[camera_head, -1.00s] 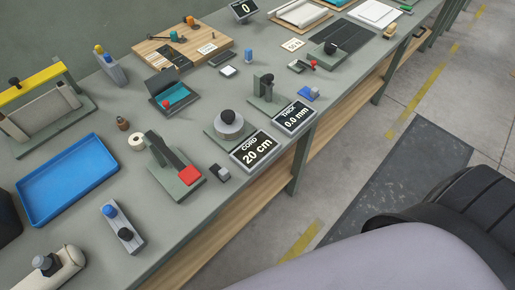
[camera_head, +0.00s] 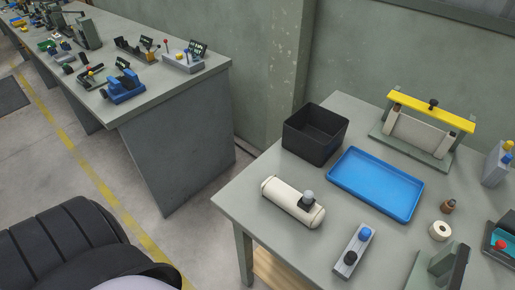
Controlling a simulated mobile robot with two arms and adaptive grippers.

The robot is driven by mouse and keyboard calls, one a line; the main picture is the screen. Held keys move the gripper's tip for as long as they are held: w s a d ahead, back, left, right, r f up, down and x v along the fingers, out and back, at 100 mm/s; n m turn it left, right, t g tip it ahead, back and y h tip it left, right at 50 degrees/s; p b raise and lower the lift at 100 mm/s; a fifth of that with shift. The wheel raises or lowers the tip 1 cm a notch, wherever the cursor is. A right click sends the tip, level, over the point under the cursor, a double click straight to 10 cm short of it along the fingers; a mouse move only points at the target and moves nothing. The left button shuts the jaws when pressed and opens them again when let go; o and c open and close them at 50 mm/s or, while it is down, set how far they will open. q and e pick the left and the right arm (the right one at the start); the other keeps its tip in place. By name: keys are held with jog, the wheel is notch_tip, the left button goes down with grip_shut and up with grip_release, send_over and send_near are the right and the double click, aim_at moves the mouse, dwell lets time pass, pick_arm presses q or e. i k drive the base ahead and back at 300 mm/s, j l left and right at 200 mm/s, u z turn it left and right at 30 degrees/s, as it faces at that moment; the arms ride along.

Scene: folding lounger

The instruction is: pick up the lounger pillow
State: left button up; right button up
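A cream, rounded bolster (camera_head: 290,203) lies on the near left corner of the grey-green table. It looks like the lounger pillow, though I cannot be sure. A grey knob (camera_head: 307,197) stands up near its right end. Another cream padded piece (camera_head: 416,132) sits under a yellow bar (camera_head: 432,109) in a frame at the back of the table. Neither of my grippers is in view, so nothing shows in contact with the bolster.
A black open bin (camera_head: 316,137) and a blue tray (camera_head: 376,183) stand behind the bolster. A grey block with blue and black knobs (camera_head: 353,251) lies to its right. A second bench (camera_head: 178,82) holds several devices at left. Open floor lies between the benches.

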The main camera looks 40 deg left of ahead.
aim_at(279, 192)
jog(key=u, duration=0.7)
